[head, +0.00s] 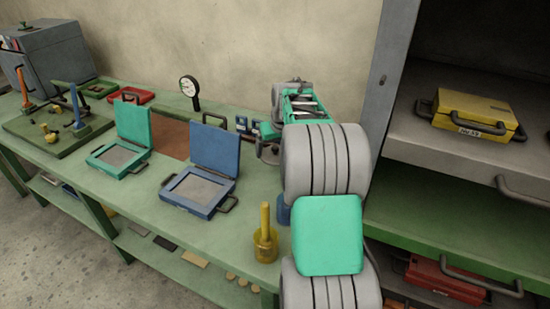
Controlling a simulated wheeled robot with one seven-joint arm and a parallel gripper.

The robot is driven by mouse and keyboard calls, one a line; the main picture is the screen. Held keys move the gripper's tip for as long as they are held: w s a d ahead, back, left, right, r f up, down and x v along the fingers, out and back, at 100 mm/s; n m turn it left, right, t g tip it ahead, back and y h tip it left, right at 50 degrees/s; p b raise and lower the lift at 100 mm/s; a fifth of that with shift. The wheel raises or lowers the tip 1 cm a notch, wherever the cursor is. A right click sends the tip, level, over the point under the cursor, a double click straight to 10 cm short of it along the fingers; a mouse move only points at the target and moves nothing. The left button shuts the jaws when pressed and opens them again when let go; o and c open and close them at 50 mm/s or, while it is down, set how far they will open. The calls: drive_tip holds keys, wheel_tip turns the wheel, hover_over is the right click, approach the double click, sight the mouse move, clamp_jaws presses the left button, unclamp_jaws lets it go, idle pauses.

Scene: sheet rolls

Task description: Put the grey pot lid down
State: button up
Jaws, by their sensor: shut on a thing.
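I cannot make out the grey pot lid in the head view. My own arm rises through the right middle of the picture and covers part of the bench. My gripper's fingers do not show; the arm's far end hides them and anything they hold. A small dark grey curved piece shows just left of the arm, partly covered, and I cannot tell what it is. The green bench (165,215) runs along the wall.
An open teal case (112,160) and an open blue case (196,193) stand on the bench. A yellow pot with an upright handle (265,243) is near its front edge. A dial gauge (189,86) stands behind. A shelf holding a yellow case (473,112) is right.

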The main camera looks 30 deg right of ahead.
sight(275, 151)
drive_tip(key=f, duration=0.1)
drive_tip(key=w+d+f, duration=0.1)
drive_tip(key=w+f, duration=0.1)
drive_tip(key=shift+w+d+f, duration=0.15)
drive_tip(key=shift+d, duration=0.1)
wheel_tip(275, 151, down, 3)
drive_tip(key=shift+r, duration=0.2)
drive_tip(key=shift+f, duration=0.4)
drive_tip(key=o, duration=1.1)
drive_tip(key=shift+r, duration=0.4)
drive_tip(key=v, duration=1.1)
drive_tip(key=shift+s+r, duration=0.25)
